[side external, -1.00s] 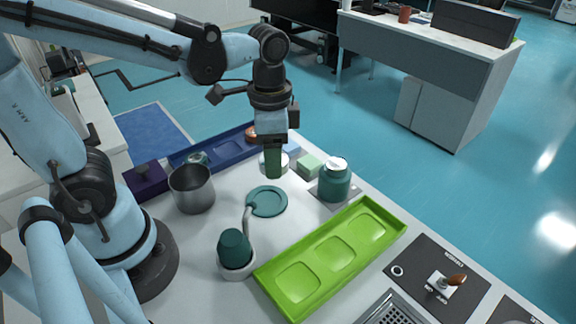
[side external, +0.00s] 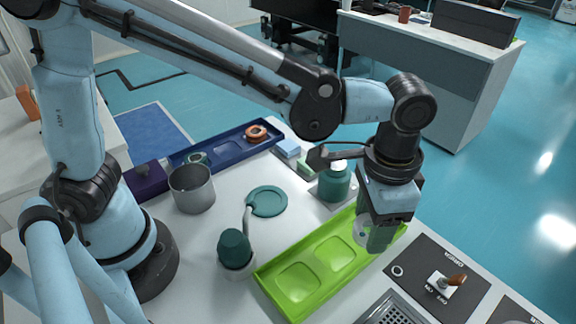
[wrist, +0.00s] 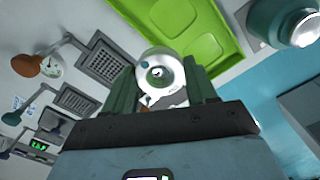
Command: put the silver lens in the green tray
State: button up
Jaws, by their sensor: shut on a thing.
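My gripper (side external: 380,236) is shut on the silver lens (side external: 361,232), a round pale metal ring with a glass centre. The lens also shows between the fingers in the wrist view (wrist: 160,76). The bright green tray (side external: 298,284) is long, with shallow square recesses in a row. My gripper and the lens are by its right end and hide much of the recess there. The lens appears to be above the tray; its exact height is hard to tell. In the wrist view the tray (wrist: 190,30) lies beyond the lens.
A teal jar (side external: 335,184) stands behind the tray. A metal cup (side external: 191,189) and blue tray (side external: 225,148) lie farther back. A dark switch panel (side external: 440,280) is at right.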

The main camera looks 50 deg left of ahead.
jog(key=w+a+f, duration=0.1)
jog(key=w, duration=0.1)
jog(key=w+a+f, duration=0.3)
jog(key=w+f, duration=0.1)
jog(key=w, duration=0.1)
jog(key=shift+a, duration=0.2)
jog(key=shift+f, duration=1.95)
jog(key=shift+f, duration=0.15)
jog(key=o, duration=1.2)
jog(key=shift+c, duration=0.2)
notch_tip(320, 180, up, 12)
jog(key=s+a+n+t, duration=0.3)
jog(key=s+a, duration=0.1)
jog(key=a, duration=0.6)
jog(key=s+a+r+n+t, duration=0.1)
jog(key=s+a+n+t, duration=0.2)
jog(key=a, duration=0.7)
jog(key=shift+s+n+t, duration=0.4)
jog(key=shift+s+t, duration=0.2)
jog(key=shift+s, duration=0.6)
